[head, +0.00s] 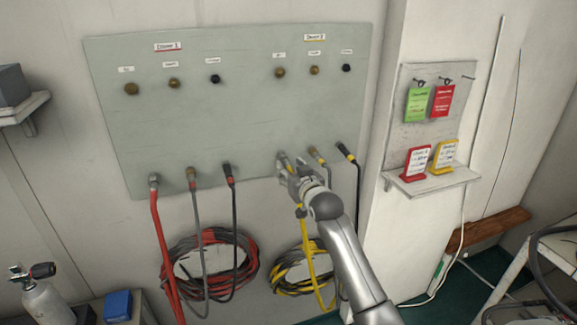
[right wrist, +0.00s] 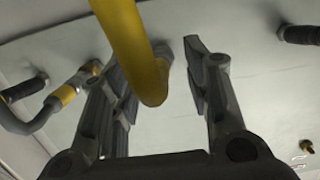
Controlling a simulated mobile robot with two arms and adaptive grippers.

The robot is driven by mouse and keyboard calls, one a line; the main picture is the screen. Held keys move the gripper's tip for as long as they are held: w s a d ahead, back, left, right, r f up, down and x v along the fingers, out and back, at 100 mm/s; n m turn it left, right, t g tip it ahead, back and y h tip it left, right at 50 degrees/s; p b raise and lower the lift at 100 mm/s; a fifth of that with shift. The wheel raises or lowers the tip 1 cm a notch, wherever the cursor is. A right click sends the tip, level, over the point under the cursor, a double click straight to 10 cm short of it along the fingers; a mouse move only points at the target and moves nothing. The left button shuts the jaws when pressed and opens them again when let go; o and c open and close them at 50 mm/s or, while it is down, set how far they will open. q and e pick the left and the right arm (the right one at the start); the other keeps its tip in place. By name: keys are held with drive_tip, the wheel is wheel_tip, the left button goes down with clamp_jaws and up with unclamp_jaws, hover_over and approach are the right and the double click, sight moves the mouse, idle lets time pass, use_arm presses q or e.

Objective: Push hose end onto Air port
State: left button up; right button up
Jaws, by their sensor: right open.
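The grey panel (head: 230,125) carries two rows of fittings under a red-marked left label and a yellow-marked right label. The right group's leftmost upper port (head: 280,72) is a bare brass fitting; its small label is hard to read. The left group's matching port (head: 131,88) is also bare. The yellow hose (head: 306,240) hangs from the lower row, its end at the panel partly hidden by my right gripper (head: 288,170). My left gripper is not in view.
Neighbouring hoses (head: 348,152) hang close to the right of my gripper. Red and grey hoses (head: 155,200) hang at the left, above coils. A tag board (head: 425,135) and small shelf (head: 440,183) are at right. The panel's middle is clear.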

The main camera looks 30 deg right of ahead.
drive_tip(key=shift+x, duration=1.15)
clamp_jaws()
